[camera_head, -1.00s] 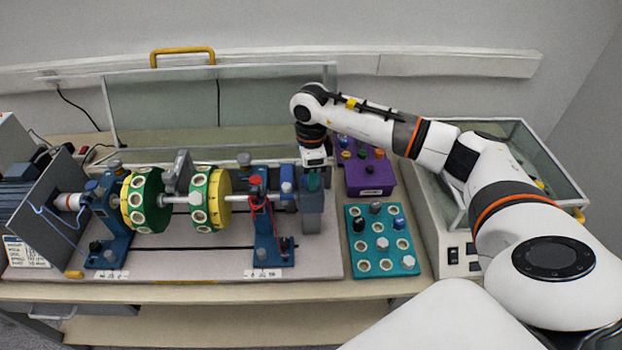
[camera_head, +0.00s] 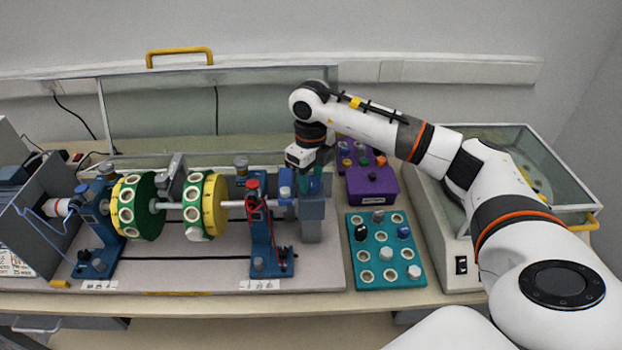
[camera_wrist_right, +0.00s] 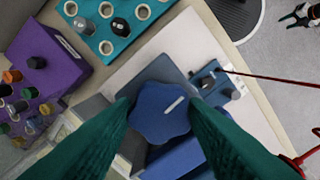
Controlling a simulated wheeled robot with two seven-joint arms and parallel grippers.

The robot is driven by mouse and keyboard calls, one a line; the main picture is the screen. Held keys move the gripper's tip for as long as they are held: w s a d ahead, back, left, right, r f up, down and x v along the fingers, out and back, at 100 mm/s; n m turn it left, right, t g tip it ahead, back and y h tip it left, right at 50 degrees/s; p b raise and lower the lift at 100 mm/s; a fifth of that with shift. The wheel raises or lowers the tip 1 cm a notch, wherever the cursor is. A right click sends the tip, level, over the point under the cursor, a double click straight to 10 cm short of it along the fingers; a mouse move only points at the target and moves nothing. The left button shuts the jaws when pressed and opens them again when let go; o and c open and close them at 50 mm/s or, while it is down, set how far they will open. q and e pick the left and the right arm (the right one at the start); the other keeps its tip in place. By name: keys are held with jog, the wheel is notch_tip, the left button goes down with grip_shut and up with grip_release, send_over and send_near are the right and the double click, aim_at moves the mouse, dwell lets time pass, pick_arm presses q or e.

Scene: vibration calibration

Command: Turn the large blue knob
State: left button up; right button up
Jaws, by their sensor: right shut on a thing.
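The large blue knob (camera_wrist_right: 160,112) is lobed, with a pale line mark on its face, in the middle of the right wrist view. It sits on the grey-blue block (camera_head: 312,222) at the right end of the shaft rig. My right gripper (camera_head: 311,184) reaches down onto it from above. Its two dark green fingers are on opposite sides of the knob, shut on it. In the head view the fingers mostly hide the knob. My left gripper is not in view.
A teal tray (camera_head: 377,278) with holes and several small knobs lies to the right. A purple box (camera_head: 371,198) stands behind it. The rig's blue bearing stand (camera_head: 261,235) and yellow-green discs (camera_head: 216,205) are close on the left. A glass-topped case (camera_head: 463,240) is under my right arm.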

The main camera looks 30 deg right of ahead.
aim_at(311, 180)
jog(key=shift+r+m, duration=0.1)
jog(key=shift+m, duration=0.4)
jog(key=o, duration=1)
jog(key=shift+c, duration=0.2)
jog(key=shift+r+b, duration=0.25)
jog(key=shift+b, duration=0.05)
notch_tip(311, 180, up, 12)
jog(key=b, duration=0.2)
jog(key=shift+f, duration=0.25)
